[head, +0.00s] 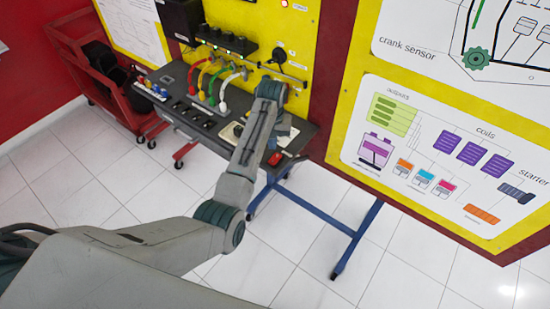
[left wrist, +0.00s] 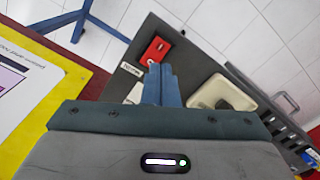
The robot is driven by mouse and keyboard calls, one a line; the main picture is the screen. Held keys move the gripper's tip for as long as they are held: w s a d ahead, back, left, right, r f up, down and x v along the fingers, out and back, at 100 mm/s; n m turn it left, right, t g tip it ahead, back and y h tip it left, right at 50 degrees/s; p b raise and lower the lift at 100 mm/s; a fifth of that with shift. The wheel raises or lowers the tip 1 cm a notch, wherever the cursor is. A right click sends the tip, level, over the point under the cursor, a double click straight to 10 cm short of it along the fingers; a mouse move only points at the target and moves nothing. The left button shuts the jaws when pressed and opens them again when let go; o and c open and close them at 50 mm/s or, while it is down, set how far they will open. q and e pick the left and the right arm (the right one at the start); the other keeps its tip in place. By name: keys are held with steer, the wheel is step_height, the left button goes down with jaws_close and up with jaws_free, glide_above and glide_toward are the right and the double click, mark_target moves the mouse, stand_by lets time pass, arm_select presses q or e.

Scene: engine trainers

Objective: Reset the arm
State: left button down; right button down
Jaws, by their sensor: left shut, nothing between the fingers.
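My left arm (head: 245,160) reaches from the lower left over the dark trainer table (head: 182,85). Its left gripper (head: 284,127) hangs over the right end of the table, partly hidden behind the wrist. In the left wrist view the left gripper's blue-grey fingers (left wrist: 161,80) are together with nothing between them. They show between a red switch block (left wrist: 156,50) and a pale tray (left wrist: 222,93), apparently above the table top. My right gripper is in neither view.
Coloured cables (head: 209,80) and connectors stand at the table's back, under a yellow panel (head: 270,22). A red cart (head: 115,95) stands at the left. The red switch block (head: 274,158) sits near the table's right front corner. White floor tiles in front are clear.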

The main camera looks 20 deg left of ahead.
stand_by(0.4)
